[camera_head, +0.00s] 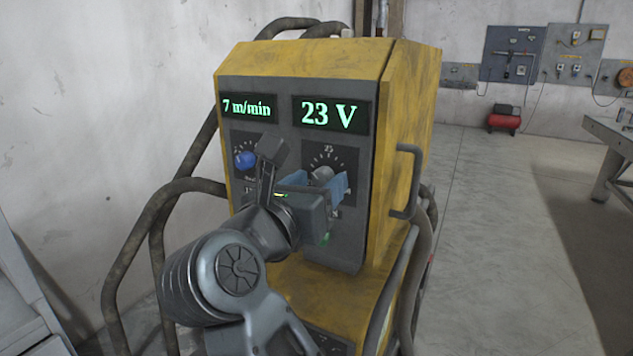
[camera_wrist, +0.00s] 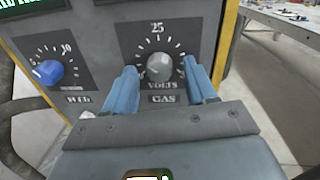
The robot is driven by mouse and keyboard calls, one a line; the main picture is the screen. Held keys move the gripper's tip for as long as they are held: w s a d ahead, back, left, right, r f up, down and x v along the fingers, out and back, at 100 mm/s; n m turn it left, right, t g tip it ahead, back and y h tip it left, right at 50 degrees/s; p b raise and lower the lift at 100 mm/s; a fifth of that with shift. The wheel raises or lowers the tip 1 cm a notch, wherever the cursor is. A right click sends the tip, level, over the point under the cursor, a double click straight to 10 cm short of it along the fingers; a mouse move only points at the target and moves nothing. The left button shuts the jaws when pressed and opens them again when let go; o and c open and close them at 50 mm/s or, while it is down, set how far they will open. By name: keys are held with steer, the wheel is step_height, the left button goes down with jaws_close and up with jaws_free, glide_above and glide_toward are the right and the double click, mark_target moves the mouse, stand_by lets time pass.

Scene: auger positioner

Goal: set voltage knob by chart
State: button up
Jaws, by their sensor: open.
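The yellow machine (camera_head: 412,100) has a dark front panel. Its right display (camera_head: 334,114) reads 23 V, and its left display (camera_head: 249,107) reads 7 m/min. The grey voltage knob (camera_wrist: 160,67) sits in a dial marked VOLTS with 25 at its top; it also shows in the head view (camera_head: 322,173). My gripper (camera_wrist: 163,82) is open, with one blue finger on each side of the grey knob and gaps showing between. A blue knob (camera_wrist: 49,72) is on the left dial, also in the head view (camera_head: 245,160). No chart is readable in either view.
A handle (camera_head: 409,182) juts from the machine's right side. Thick hoses (camera_head: 150,215) loop at its left. A workbench (camera_head: 612,145) and a red compressor (camera_head: 504,119) stand farther right, with clear floor between.

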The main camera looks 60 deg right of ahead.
steer(key=shift+d, duration=0.15)
steer(key=shift+c, duration=0.4)
jaws_close()
steer(key=n+p, duration=0.2)
steer(key=n, duration=0.1)
steer(key=n+p, duration=0.1)
steer(key=p, duration=0.1)
steer(key=shift+r+n, duration=0.3)
steer(key=n+p, duration=0.3)
steer(key=p, duration=0.1)
steer(key=shift+r+n+y, duration=0.1)
steer(key=shift+n+y, duration=0.2)
steer(key=n+p, duration=0.4)
steer(key=p, duration=0.2)
steer(key=shift+n+g, duration=0.3)
steer(key=shift+n+p, duration=0.8)
steer(key=shift+p, duration=0.45)
steer(key=shift+f, duration=0.25)
